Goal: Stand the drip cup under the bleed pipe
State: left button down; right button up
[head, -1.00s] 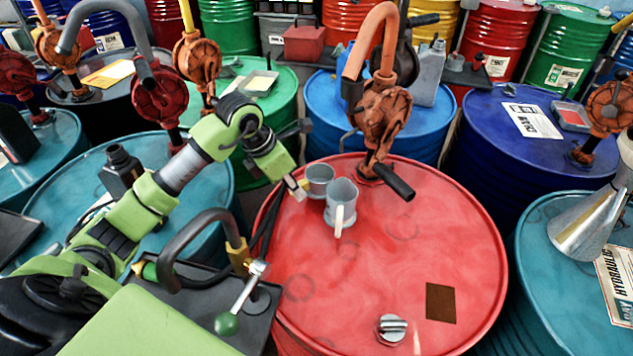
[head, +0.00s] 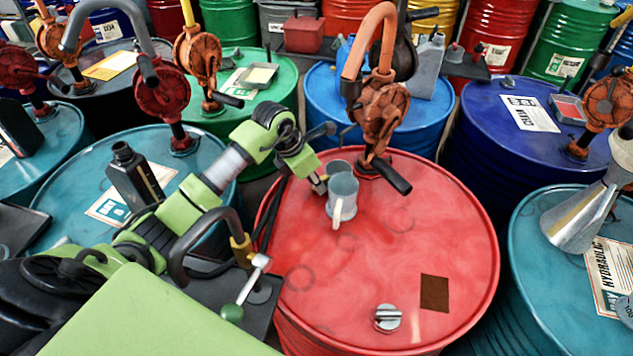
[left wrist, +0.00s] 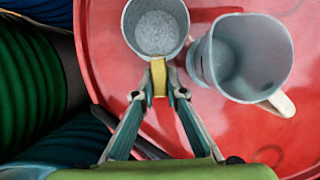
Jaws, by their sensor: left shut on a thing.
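A small grey cup (left wrist: 155,30) with a yellow tab (left wrist: 159,78) is in the left wrist view. My left gripper (left wrist: 159,92) is shut on that tab. In the head view the gripper (head: 319,184) is over the red drum, and the cup (head: 337,166) is mostly hidden behind a larger grey jug. I cannot tell whether the cup touches the drum top. A dark bent pipe (head: 190,235) with a yellow collar and a green-knobbed lever rises from a dark block, left of the red drum; it looks like the bleed pipe. My right gripper is not in view.
The grey jug (head: 342,196) with a pale handle stands close right of the cup; it also shows in the left wrist view (left wrist: 245,60). An orange hand pump (head: 380,110) rises behind them. The front of the red drum top (head: 330,270) is mostly clear. A metal funnel (head: 575,220) is at right.

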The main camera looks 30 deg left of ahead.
pick_arm(q)
jog(key=c, duration=2.1)
grip_release()
jog(key=shift+r, duration=0.2)
jog(key=b+v, duration=0.2)
jog(key=v, duration=1)
jog(key=shift+a+f, duration=0.1)
